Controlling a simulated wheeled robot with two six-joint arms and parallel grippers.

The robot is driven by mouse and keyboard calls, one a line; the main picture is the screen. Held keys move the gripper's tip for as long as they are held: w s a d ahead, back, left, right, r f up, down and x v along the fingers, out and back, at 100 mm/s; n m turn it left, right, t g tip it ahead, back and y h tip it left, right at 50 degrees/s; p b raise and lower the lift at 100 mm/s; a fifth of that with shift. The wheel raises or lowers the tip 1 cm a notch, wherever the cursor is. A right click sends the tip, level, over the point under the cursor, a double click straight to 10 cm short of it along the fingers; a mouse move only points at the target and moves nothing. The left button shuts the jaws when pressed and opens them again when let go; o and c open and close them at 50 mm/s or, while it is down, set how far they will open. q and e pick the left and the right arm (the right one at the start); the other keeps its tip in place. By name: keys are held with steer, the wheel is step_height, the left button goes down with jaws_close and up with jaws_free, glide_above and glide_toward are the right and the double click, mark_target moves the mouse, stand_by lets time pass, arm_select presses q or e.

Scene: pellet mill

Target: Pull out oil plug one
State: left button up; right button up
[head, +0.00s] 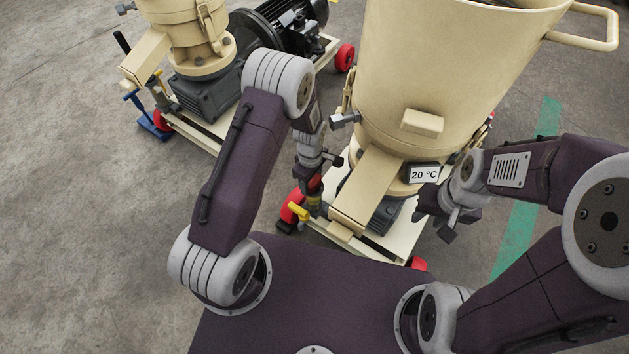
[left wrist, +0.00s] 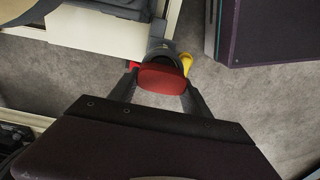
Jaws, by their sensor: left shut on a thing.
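A red-topped plug (left wrist: 162,79), seemingly oil plug one, sits between the fingers of my left gripper (left wrist: 160,90) in the left wrist view. The fingers touch its sides. In the head view, my left gripper (head: 316,176) points down beside the near pellet mill (head: 440,65), with a little of the red (head: 314,187) showing below it. A dark fitting stands close to the plug, so I cannot tell whether the plug is seated or free. A yellow handle (head: 298,211) is just below; it also shows in the left wrist view (left wrist: 187,63). My right gripper (head: 440,218) is open and empty.
The near mill has a "20 °C" display (head: 424,173), a sloping beige chute (head: 367,190) and a wheeled cart (head: 402,240). A second mill (head: 195,45) stands at the back left. Open concrete floor (head: 80,210) lies at the left; a green stripe (head: 515,240) runs at the right.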

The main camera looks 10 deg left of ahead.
arm_select(q)
steer(key=shift+w+r, duration=0.1)
steer(key=shift+r, duration=0.6)
jaws_close()
steer(key=shift+r+p, duration=0.9)
steer(key=shift+p, duration=0.1)
steer(key=shift+r+p, duration=0.85)
steer(key=shift+f, duration=0.1)
